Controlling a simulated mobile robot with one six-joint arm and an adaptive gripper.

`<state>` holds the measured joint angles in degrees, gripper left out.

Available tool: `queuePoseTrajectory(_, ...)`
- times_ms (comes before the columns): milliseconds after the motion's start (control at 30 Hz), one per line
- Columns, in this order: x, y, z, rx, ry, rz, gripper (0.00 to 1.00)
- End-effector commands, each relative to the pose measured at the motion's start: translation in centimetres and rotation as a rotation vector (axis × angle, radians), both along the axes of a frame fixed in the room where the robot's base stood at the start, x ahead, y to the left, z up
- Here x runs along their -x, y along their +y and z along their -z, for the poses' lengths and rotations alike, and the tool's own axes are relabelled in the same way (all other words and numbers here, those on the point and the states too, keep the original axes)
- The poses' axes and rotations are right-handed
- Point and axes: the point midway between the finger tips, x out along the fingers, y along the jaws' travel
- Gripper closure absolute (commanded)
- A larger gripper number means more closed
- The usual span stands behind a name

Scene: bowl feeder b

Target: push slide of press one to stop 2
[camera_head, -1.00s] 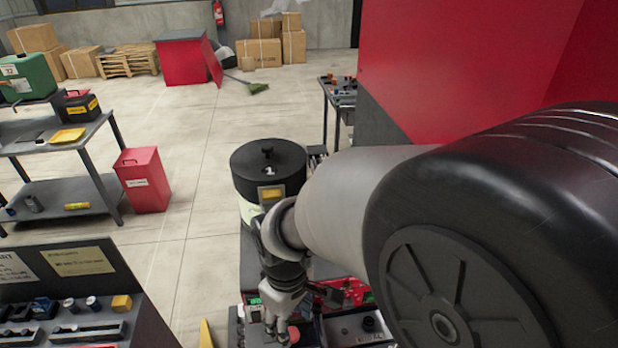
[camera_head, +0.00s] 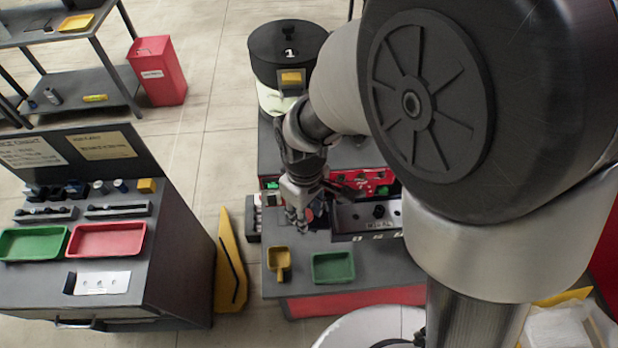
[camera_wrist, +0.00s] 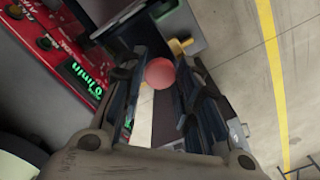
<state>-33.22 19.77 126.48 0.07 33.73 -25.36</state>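A red ball knob (camera_wrist: 160,73) shows in the wrist view between the two fingers of my gripper (camera_wrist: 162,88). The fingers are apart, with a gap visible beside the knob. I cannot tell whether either finger touches it. In the head view my gripper (camera_head: 298,218) points down at the left end of a dark box (camera_head: 352,222) with a black knob on top. The red control panel (camera_head: 372,182) lies behind it; its green display (camera_wrist: 88,82) shows in the wrist view. The slide and stop marks cannot be made out clearly.
A black drum marked 1 (camera_head: 288,52) stands behind my gripper. A yellow scoop (camera_head: 279,262) and green tray (camera_head: 333,266) lie on the bench front. A cart (camera_head: 180,240) with green and red trays stands left, a yellow floor sign (camera_head: 231,262) beside it.

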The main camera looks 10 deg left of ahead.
Motion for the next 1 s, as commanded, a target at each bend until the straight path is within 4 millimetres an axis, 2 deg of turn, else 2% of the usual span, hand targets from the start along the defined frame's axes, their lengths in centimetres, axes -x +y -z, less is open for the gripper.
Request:
queuePoseTrajectory(400, 0.0, 0.0, 0.0, 0.000, 0.000, 0.000, 1.00)
queuePoseTrajectory(767, 0.0, -0.1, 0.0, 0.000, 0.000, 0.000, 1.00)
queuePoseTrajectory(867, -0.2, -0.7, 0.0, 0.000, 0.000, 0.003, 1.00)
queuePoseTrajectory(1000, -0.6, -2.5, 0.0, 0.001, 0.000, 0.006, 1.00)
